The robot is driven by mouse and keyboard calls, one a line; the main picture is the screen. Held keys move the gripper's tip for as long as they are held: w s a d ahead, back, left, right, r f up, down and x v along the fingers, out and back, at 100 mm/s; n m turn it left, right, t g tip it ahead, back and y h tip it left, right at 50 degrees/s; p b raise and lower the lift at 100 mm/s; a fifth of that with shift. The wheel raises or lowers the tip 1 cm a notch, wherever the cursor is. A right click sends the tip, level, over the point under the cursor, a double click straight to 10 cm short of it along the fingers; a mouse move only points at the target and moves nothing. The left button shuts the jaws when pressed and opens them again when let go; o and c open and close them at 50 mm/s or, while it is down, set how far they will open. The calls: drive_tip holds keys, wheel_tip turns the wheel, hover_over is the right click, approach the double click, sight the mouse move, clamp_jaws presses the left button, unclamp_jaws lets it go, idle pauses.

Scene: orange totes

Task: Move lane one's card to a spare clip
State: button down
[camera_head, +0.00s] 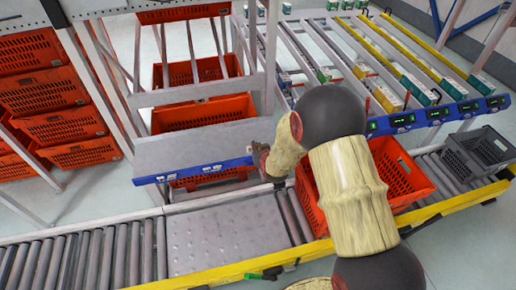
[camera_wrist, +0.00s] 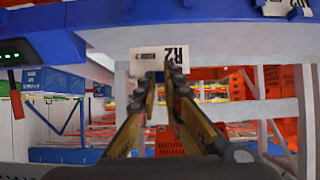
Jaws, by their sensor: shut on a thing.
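In the head view my gripper (camera_head: 262,158) is at the right end of a blue rail (camera_head: 160,179); the card cannot be made out there. The rail's underside crosses the top of the wrist view, above the card. A blue clip (camera_wrist: 299,12) and another white card (camera_wrist: 272,8) show on the rail at the upper right. Small pale marks sit along the rail in the head view, too small to read.
A display unit with green digits (camera_wrist: 14,52) is at the wrist view's left. In the head view, a flow rack with sloping lanes (camera_head: 400,60) stands at the upper right. An orange tote (camera_head: 405,180) and a grey crate (camera_head: 480,152) are on the roller conveyor (camera_head: 90,255).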

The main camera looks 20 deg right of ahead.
wheel_tip(320, 180, down, 5)
drive_tip(key=b, duration=0.3)
drive_tip(key=shift+a, duration=0.1)
idle(0.5)
drive_tip(key=shift+f+b, duration=1.5)
drive_tip(key=shift+b, duration=0.3)
idle(1.3)
drive_tip(key=c, duration=1.8)
unclamp_jaws()
drive_tip(key=shift+c, duration=0.2)
drive_tip(key=shift+s, duration=0.1)
drive_tip(key=v, duration=1.2)
